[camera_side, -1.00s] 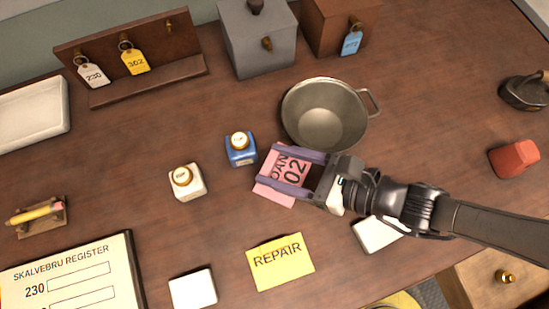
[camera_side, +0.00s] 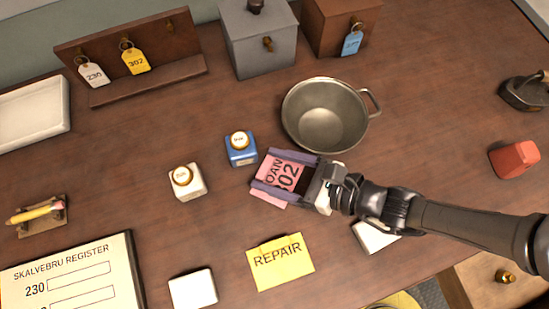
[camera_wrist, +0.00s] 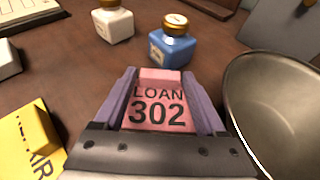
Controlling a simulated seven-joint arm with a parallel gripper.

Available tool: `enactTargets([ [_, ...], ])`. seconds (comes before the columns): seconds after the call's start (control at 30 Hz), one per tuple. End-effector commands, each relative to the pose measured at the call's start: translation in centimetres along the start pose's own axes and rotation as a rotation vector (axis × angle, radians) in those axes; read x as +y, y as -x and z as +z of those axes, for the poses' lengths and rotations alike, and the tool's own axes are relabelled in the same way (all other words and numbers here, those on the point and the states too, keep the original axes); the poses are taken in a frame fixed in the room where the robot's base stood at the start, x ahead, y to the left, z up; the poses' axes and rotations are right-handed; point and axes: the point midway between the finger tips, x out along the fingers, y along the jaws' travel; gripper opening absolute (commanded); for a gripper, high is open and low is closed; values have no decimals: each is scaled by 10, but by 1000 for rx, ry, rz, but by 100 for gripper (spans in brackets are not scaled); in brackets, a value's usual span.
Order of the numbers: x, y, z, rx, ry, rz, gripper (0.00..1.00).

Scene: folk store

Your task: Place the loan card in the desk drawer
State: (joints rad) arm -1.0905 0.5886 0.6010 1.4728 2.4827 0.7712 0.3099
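The pink loan card (camera_side: 289,171), marked LOAN 302, lies between the two purple fingers of my gripper (camera_side: 275,172). In the wrist view the card (camera_wrist: 157,103) fills the space between the fingertips (camera_wrist: 160,90), with its lettering facing up. The fingers are wide apart, one along each side of the card. Some pink shows past the lower finger in the side view. Whether the fingers touch the card's edges is unclear. A wooden drawer (camera_side: 475,285) with a brass knob (camera_side: 506,277) is partly seen at the lower right; its inside is not clearly visible.
A blue bottle (camera_side: 241,150) and a white bottle (camera_side: 187,183) stand left of my gripper. A metal pan (camera_side: 325,115) is just behind it. The yellow REPAIR card (camera_side: 280,265) and a white block (camera_side: 375,236) lie in front.

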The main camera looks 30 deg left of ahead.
Motion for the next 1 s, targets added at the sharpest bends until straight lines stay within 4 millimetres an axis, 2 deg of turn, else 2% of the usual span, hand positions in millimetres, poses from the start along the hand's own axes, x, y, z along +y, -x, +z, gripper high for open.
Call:
enactTargets([
  [0.37,0,4,4,-1,0,-1,73],
  [0.57,-1,34,4,-1,-1,-3,73],
  [0.8,-1,83,3,0,-1,-3,73],
  [1.0,-1,111,3,0,-1,-2,73],
])
